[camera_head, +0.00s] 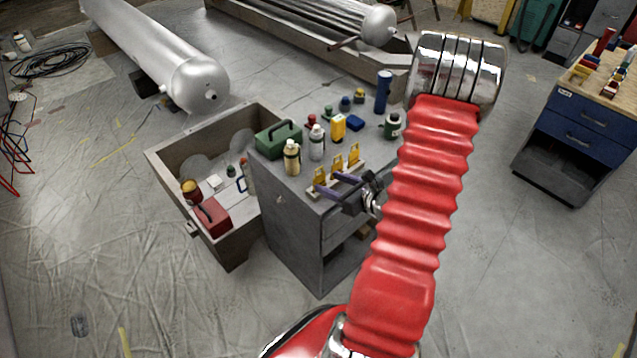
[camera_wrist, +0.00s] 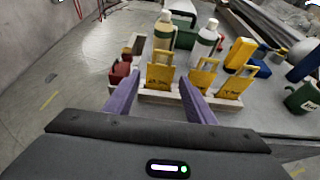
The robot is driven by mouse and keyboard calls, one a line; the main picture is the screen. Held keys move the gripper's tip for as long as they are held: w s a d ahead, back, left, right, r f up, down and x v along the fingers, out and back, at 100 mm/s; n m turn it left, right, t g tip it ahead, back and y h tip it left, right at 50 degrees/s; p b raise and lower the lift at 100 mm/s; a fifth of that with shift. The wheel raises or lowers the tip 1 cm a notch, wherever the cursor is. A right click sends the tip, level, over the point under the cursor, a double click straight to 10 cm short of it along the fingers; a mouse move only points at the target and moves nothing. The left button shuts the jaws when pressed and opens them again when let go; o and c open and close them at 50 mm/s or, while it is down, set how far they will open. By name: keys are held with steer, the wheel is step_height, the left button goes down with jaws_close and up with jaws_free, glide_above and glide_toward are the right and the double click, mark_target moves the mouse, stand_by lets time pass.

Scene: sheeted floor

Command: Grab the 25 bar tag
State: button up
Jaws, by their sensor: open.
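Three yellow tags stand in a row in a light rack (camera_head: 334,180) on top of the grey cabinet. In the wrist view they are the left tag (camera_wrist: 160,76), the middle tag (camera_wrist: 202,78) and the right tag (camera_wrist: 236,84). Each has small dark print that I cannot read surely, so I cannot tell which is the 25 bar tag. My gripper (camera_head: 332,184) is open at the near side of the rack. In the wrist view its purple fingers (camera_wrist: 158,80) lie to either side of the left tag, and nothing is held. Whether they reach past the tag is unclear.
Bottles (camera_head: 291,158), a green toolbox (camera_head: 278,139), a yellow container (camera_head: 338,128), a dark green mug (camera_head: 392,125) and a blue cylinder (camera_head: 383,92) stand behind the rack. An open wooden crate (camera_head: 164,169) is left of the cabinet.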

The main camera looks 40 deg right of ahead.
mark_target(320, 178)
steer(key=shift+x, duration=1.75)
steer(key=shift+c, duration=0.5)
steer(key=c, duration=0.7)
steer(key=shift+r, duration=0.15)
step_height(320, 178, up, 10)
